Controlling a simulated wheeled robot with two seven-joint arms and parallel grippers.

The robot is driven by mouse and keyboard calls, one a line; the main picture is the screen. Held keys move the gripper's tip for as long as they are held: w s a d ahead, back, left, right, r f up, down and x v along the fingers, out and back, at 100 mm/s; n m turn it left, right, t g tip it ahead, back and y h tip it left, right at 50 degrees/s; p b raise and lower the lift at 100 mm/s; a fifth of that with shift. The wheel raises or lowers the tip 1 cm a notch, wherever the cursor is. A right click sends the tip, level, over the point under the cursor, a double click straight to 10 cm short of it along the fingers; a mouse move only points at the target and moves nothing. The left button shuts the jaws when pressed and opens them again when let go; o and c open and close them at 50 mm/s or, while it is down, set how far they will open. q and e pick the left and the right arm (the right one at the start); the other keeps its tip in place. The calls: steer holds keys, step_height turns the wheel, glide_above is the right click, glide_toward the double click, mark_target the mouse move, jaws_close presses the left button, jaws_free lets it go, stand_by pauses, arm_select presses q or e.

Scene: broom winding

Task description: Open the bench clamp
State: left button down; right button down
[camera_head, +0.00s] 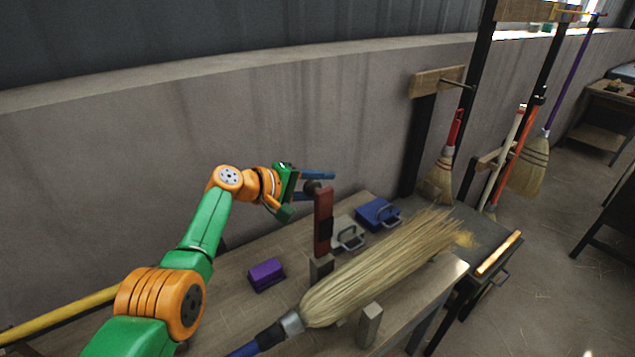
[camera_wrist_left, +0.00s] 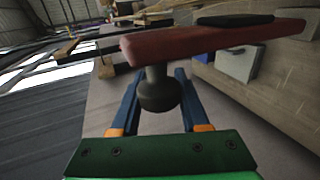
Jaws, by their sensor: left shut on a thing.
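The bench clamp's red lever (camera_head: 323,222) stands upright on the bench beside the broom, above a small block. A dark round knob (camera_wrist_left: 158,92) sticks out from the lever near its top. My left gripper (camera_head: 318,186) is at the top of the lever, its blue fingers on either side of the knob. In the left wrist view the knob sits between the fingers and the red lever (camera_wrist_left: 215,40) crosses beyond them. The broom's straw head (camera_head: 385,265) lies across the bench, its blue handle (camera_head: 243,350) toward the lower left. My right gripper is not in view.
A purple block (camera_head: 266,274), a grey handled block (camera_head: 347,234) and a blue handled block (camera_head: 378,214) rest on the wooden bench (camera_head: 225,300). A wall runs behind. Finished brooms (camera_head: 440,180) hang on a rack at the right.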

arm_select(q)
steer(key=shift+w+a, duration=0.1)
steer(key=shift+w, duration=0.05)
steer(key=shift+f, duration=0.1)
steer(key=c, duration=0.8)
jaws_free()
steer(key=o, duration=0.4)
steer(key=shift+a+r+p, duration=0.35)
steer(key=shift+p, duration=0.2)
steer(key=v, duration=0.6)
steer(key=shift+s+f, duration=0.15)
steer(key=shift+s, duration=0.05)
steer(key=shift+d, duration=0.1)
